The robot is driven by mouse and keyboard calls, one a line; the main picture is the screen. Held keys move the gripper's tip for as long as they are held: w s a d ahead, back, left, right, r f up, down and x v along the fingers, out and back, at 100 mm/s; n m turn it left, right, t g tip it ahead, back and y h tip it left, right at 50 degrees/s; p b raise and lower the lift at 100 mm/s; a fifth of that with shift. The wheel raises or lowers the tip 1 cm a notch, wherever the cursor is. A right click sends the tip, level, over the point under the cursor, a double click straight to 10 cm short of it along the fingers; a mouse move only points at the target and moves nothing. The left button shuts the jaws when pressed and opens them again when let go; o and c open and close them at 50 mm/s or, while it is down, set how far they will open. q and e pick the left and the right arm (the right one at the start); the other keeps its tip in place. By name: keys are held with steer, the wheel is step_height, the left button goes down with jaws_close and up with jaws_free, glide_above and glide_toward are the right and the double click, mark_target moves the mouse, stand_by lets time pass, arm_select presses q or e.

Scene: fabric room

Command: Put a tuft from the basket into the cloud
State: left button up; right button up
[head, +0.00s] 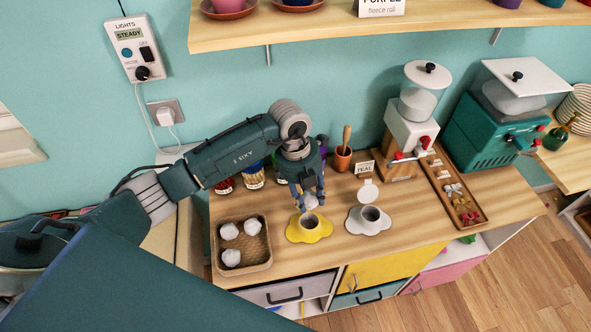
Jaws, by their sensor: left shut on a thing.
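A brown woven basket (256,250) sits at the left of the wooden counter. It holds three white tufts, one of them at its upper left (229,231). My left gripper (311,201) points down, shut on another white tuft (311,203), right of the basket. The held tuft is just above a grey cup (309,221) on a yellow cloud-shaped base (295,234); whether it touches the cup cannot be told. A second grey cup (371,214) stands on a white cloud-shaped base (357,226) to the right. My right gripper is out of view.
Behind the gripper stand several jars (254,177) and a wooden mortar with pestle (343,158). A small label card (364,168) stands behind the white base. A white machine (411,128), a teal machine (494,135) and a wooden tray (457,197) fill the right. A shelf (330,28) hangs above.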

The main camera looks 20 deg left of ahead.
arm_select(q)
steer(key=shift+d, duration=0.2)
steer(key=shift+f, duration=0.2)
steer(key=shift+s+f+b, duration=0.2)
steer(key=shift+f+b, duration=0.3)
steer(key=shift+b, duration=0.05)
steer(key=b, duration=0.5)
glide_above(307, 228)
step_height(307, 228, down, 6)
steer(key=shift+w+d+f, duration=0.1)
steer(key=shift+f, duration=0.6)
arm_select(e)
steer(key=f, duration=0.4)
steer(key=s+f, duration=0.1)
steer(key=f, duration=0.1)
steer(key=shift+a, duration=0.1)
arm_select(q)
steer(key=o, duration=0.7)
steer(key=shift+f, duration=0.1)
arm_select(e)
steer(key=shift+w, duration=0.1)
